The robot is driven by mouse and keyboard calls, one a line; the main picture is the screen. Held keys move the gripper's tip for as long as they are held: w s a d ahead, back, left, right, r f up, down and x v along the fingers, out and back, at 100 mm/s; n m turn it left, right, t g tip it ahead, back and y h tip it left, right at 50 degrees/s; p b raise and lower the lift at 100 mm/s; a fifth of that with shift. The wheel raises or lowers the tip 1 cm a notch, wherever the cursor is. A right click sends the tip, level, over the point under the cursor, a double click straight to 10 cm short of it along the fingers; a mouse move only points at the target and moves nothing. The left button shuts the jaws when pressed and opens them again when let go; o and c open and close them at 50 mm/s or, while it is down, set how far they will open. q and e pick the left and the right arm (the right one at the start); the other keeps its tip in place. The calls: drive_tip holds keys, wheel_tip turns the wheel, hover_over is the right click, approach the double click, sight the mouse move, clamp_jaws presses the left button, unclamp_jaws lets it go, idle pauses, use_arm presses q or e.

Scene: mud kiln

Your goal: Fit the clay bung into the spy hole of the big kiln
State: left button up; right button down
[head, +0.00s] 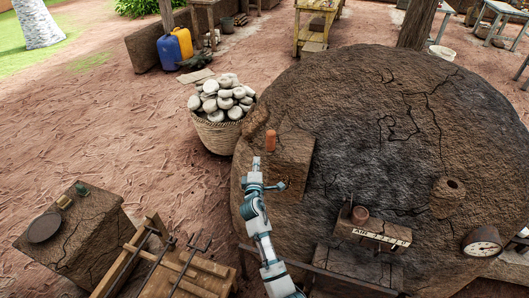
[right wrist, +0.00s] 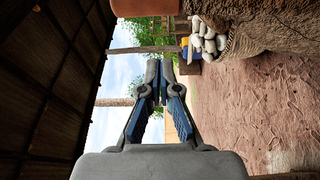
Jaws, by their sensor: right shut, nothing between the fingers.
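A reddish-orange clay cylinder, which looks like the bung (head: 271,140), stands upright on a block ledge at the left side of the big kiln (head: 350,95). Part of an orange-brown clay surface (right wrist: 145,7), likely the same bung, shows at the top edge of the right wrist view. A round raised collar with a dark opening, which looks like the spy hole (head: 453,184), is on the right part of the kiln. My right gripper (head: 256,160) is shut and empty, just nearer than the bung and apart from it; its fingers also show in the right wrist view (right wrist: 160,80). My left gripper is out of view.
A basket of pale round stones (head: 218,130) stands left of the kiln. A wooden rack (head: 165,270) and an earthen block (head: 85,235) stand at lower left.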

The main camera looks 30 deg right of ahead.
sight(271, 140)
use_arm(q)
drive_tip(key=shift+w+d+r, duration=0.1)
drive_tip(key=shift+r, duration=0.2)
use_arm(e)
drive_tip(key=w+d, duration=0.4)
drive_tip(key=d, duration=0.2)
drive_tip(key=shift+d, duration=0.25)
